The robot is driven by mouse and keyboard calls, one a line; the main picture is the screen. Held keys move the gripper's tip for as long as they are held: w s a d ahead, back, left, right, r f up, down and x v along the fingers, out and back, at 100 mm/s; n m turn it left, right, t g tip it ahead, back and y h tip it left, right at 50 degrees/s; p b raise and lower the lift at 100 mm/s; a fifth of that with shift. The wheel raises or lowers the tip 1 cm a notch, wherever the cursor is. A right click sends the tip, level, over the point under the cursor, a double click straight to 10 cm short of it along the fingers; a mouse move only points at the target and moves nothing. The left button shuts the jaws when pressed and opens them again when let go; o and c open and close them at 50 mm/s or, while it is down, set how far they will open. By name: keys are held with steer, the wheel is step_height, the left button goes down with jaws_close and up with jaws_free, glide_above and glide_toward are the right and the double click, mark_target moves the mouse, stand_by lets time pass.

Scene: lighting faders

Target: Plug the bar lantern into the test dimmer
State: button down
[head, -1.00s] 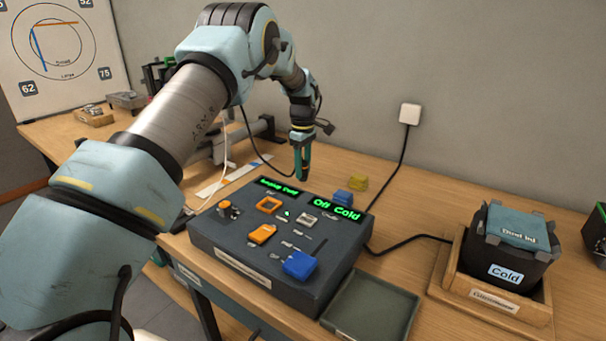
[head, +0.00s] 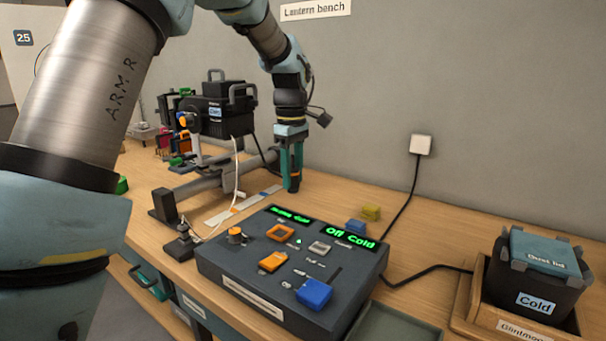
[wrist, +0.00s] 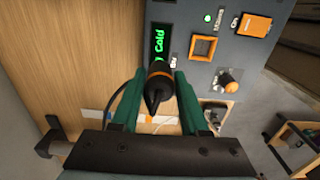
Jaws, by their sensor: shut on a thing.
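My gripper (head: 291,185) hangs pointing down behind the dimmer's back edge. In the wrist view its green fingers (wrist: 160,78) are shut on a black plug (wrist: 157,92) with an orange band. The test dimmer (head: 240,268) is a dark box on the bench with two green displays, the right one reading "Off Cold". An orange-framed square (head: 280,232) is on its top and shows in the wrist view (wrist: 203,47). The black lantern (head: 222,110) sits on a grey bar (head: 205,182) behind; a black cable runs from it towards my gripper.
An orange block (head: 272,262), a blue block (head: 314,292) and an orange knob (head: 235,235) are on the dimmer. A white cable drops from the lantern to a small black stand (head: 181,246). A black "Cold" bin (head: 530,275) stands right.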

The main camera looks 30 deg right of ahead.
steer(key=s+a, duration=0.6)
steer(key=shift+w+d+f+b, duration=0.1)
steer(key=shift+w+f+b, duration=0.05)
steer(key=shift+f+b, duration=1.2)
steer(key=shift+w+d+f+b, duration=0.1)
steer(key=shift+f+b, duration=1.15)
steer(key=shift+f, duration=0.1)
steer(key=shift+r, duration=0.1)
steer(key=shift+a+f, duration=0.1)
steer(key=shift+f, duration=1.25)
stand_by(0.7)
steer(key=shift+c, duration=1.6)
jaws_free()
steer(key=shift+r, duration=0.1)
steer(key=shift+r, duration=0.1)
